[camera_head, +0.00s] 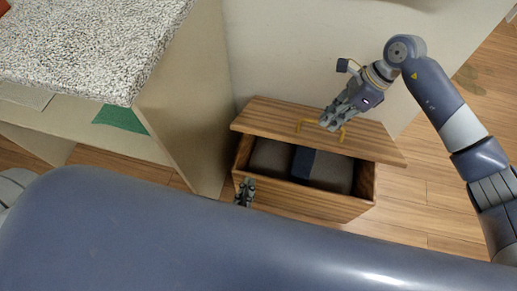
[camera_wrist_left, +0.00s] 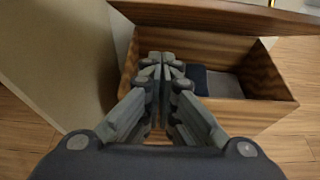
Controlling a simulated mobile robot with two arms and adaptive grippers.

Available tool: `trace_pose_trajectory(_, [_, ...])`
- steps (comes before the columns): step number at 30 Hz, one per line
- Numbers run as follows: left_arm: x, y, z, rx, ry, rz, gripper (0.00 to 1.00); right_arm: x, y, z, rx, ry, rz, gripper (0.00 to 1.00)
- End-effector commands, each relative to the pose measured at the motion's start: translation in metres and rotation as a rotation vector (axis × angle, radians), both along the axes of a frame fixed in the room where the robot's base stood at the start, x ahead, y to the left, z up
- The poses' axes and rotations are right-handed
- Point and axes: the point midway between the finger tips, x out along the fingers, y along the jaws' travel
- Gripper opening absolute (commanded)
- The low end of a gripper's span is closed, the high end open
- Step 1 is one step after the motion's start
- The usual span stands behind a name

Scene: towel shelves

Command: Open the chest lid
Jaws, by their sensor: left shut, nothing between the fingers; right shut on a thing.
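The wooden chest (camera_head: 310,205) stands on the floor, and it also shows in the left wrist view (camera_wrist_left: 270,77). Its lid (camera_head: 262,118) is raised and tilted, leaving the front of the chest open. A gold handle (camera_head: 343,134) sits on the lid. My right gripper (camera_head: 331,124) is shut on the handle. My left gripper (camera_head: 243,195) is shut and empty by the chest's front left corner; in the left wrist view its fingers (camera_wrist_left: 160,75) are together in front of the chest. Folded grey and dark blue cloths (camera_head: 325,170) lie inside.
A shelf unit with a speckled top (camera_head: 95,45) stands left of the chest, its side panel (camera_head: 185,100) close by. A green cloth (camera_head: 120,118) lies in it. A pale wall (camera_head: 290,60) is behind the chest. Wooden floor (camera_head: 430,190) is clear to the right.

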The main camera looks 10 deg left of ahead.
Motion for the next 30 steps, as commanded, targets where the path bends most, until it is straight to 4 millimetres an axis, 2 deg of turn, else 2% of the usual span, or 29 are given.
trace_pose_trajectory(5, [0.022,-0.001,-0.008,0.005,-0.006,-0.002,0.0,0.004,-0.002,-0.004,-0.005,-0.012,-0.01,0.0])
trace_pose_trajectory(16, [0.096,0.0,-0.036,0.003,-0.005,0.001,0.0,0.004,-0.002,-0.004,-0.005,-0.012,-0.01,0.0])
trace_pose_trajectory(21, [0.107,0.0,-0.015,0.0,-0.006,0.001,0.0,0.004,-0.002,-0.004,-0.005,-0.012,-0.01,0.0])
trace_pose_trajectory(30, [0.114,0.0,-0.004,0.001,-0.001,0.0,0.0,0.004,-0.002,-0.004,-0.005,-0.012,-0.01,0.0])
